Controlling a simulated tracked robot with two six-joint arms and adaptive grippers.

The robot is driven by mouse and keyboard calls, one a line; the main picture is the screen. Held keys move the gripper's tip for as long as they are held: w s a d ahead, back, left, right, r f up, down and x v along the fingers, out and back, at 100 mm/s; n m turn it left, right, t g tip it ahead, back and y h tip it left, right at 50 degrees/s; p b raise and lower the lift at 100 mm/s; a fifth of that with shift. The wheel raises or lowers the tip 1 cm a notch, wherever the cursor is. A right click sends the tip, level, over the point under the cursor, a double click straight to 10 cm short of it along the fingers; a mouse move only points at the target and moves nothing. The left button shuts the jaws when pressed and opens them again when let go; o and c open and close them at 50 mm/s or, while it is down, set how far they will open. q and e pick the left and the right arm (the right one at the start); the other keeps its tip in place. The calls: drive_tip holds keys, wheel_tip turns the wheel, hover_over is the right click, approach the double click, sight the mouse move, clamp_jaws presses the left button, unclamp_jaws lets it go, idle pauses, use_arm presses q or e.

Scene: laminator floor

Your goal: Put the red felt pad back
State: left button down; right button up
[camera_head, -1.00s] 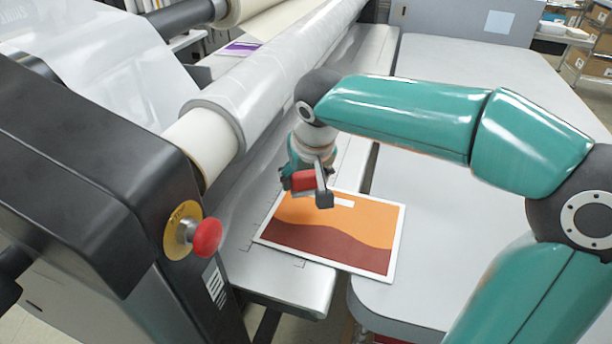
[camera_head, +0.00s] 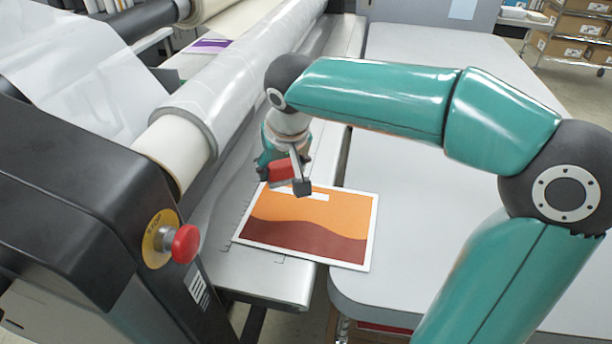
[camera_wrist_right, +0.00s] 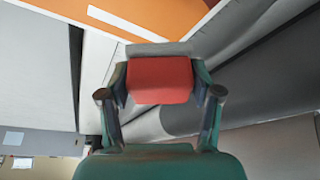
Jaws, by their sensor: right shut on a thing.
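The red felt pad (camera_head: 281,170) is a small red block with a grey strip along one side. My right gripper (camera_head: 292,176) is shut on it and holds it over the far left part of an orange and brown print (camera_head: 318,225). In the right wrist view the red pad (camera_wrist_right: 160,80) sits between the two fingers of the right gripper (camera_wrist_right: 160,92), and the grey strip shows beyond it. I cannot tell whether the pad touches the print. My left gripper is not in view.
A laminator with a film-wrapped roller (camera_head: 225,85) and a red stop button (camera_head: 185,244) stands at left. The print spans the laminator's grey ledge (camera_head: 260,275) and a light grey table (camera_head: 420,225). The table is largely clear. Shelved boxes stand at far right.

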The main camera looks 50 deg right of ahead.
drive_tip(key=w+d+r+m+g+h+p, duration=0.1)
drive_tip(key=w+d+r+m+p, duration=0.2)
drive_tip(key=w+d+r, duration=0.35)
drive_tip(key=w+d+r+m+g+h+p, duration=0.1)
drive_tip(key=w+d+r+m+p, duration=0.15)
drive_tip(key=d+r, duration=0.65)
drive_tip(key=shift+m, duration=0.45)
drive_tip(key=s+b+x, duration=0.1)
drive_tip(key=x, duration=0.5)
drive_tip(key=s+a+f+b+x, duration=0.1)
drive_tip(key=x, duration=0.6)
drive_tip(key=s+a+x, duration=0.1)
drive_tip(key=x, duration=0.6)
drive_tip(key=shift+a+f+b, duration=0.15)
drive_tip(key=shift+f+b, duration=0.1)
drive_tip(key=shift+b, duration=0.15)
drive_tip(key=shift+f, duration=2.5)
